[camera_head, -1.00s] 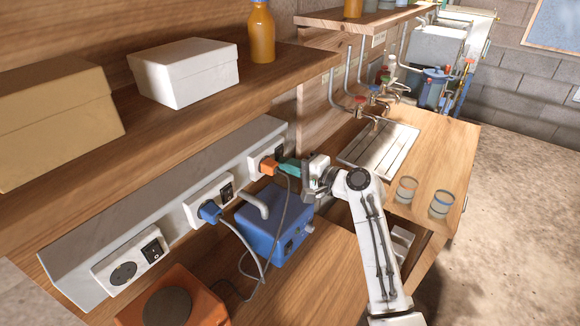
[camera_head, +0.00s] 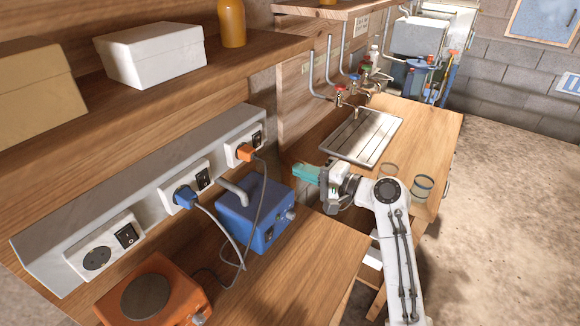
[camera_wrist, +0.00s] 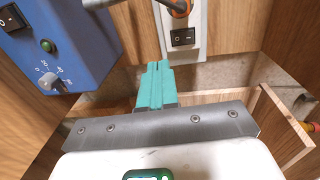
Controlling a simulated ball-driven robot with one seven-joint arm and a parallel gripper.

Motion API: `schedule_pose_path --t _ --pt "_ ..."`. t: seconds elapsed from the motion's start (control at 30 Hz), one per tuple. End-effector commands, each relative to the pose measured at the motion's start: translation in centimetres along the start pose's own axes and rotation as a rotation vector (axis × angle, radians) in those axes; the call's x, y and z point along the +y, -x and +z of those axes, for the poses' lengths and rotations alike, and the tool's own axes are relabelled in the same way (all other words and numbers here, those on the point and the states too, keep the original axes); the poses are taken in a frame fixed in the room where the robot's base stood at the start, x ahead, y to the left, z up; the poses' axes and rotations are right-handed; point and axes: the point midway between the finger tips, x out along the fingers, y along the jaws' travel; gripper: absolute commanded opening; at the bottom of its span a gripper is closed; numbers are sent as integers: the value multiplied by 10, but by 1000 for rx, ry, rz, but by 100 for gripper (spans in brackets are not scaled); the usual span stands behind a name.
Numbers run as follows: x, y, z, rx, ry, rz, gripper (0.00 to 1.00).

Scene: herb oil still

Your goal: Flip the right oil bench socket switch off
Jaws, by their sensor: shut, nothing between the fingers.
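The right socket (camera_head: 238,156) is the farthest of the white sockets on the grey rail, with an orange plug (camera_head: 245,153) in it. Its black rocker switch (camera_head: 257,139) is beside the plug. In the wrist view the switch (camera_wrist: 183,37) sits on the white plate, just beyond my fingertips and slightly right of them. I cannot tell which way the rocker is tipped. My gripper (camera_head: 294,171) has teal fingers pressed together, empty, in the air to the right of the socket and apart from it. The fingers also show in the wrist view (camera_wrist: 155,70).
A blue heater box (camera_head: 255,215) with a dial stands below the socket, its cable close by. Two other sockets, one with a blue plug (camera_head: 185,196), sit further left on the rail. An orange hotplate (camera_head: 150,293) stands at the front. A shelf (camera_head: 140,97) overhangs the rail.

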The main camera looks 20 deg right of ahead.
Motion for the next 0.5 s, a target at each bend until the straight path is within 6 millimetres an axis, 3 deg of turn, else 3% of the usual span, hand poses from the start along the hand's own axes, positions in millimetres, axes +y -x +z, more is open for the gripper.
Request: schedule_pose_path --t 0.2,0.5 --pt "6 24 0 2 0 1 0" --pt "6 28 0 1 0 0 0"
